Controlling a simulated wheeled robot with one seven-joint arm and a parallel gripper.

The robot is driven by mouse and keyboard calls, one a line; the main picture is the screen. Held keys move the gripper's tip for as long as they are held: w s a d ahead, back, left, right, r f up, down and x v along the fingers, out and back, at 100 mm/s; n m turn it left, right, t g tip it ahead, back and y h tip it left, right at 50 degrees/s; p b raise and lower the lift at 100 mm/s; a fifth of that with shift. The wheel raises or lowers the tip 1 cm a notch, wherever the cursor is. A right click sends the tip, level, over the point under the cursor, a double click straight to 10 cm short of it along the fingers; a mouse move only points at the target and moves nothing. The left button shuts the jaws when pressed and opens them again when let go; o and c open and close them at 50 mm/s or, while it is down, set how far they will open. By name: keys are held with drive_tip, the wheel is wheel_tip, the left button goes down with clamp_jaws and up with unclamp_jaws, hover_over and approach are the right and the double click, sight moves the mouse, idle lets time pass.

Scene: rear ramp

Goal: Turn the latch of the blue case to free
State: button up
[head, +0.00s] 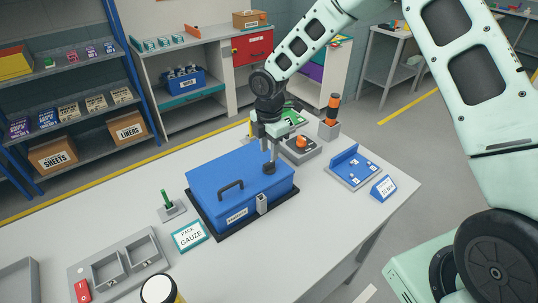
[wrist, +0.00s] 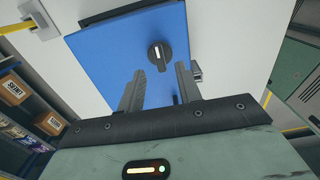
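The blue case (head: 225,180) lies closed on a dark mat on the white table; its lid also fills the middle of the wrist view (wrist: 110,55). A round black knob, which looks like the latch (wrist: 160,54), is on the lid and has a pale line mark. In the head view the latch (head: 268,168) is partly hidden by my gripper (head: 269,157), which points down over it. In the wrist view my gripper (wrist: 160,70) has two fingers well apart with nothing between them, and the latch lies just beyond the tips. I cannot tell whether they touch it.
The case has a black handle (head: 230,187) and a grey front clasp (head: 262,204). Around it stand a gauze sign (head: 188,236), a green peg on a base (head: 170,206), a blue fixture (head: 353,168) and an orange-knobbed box (head: 300,146). Bare table lies at the front right.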

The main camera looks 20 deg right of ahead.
sight(269, 162)
drive_tip(key=shift+f+p, duration=0.5)
drive_tip(key=shift+f, duration=1.75)
clamp_jaws()
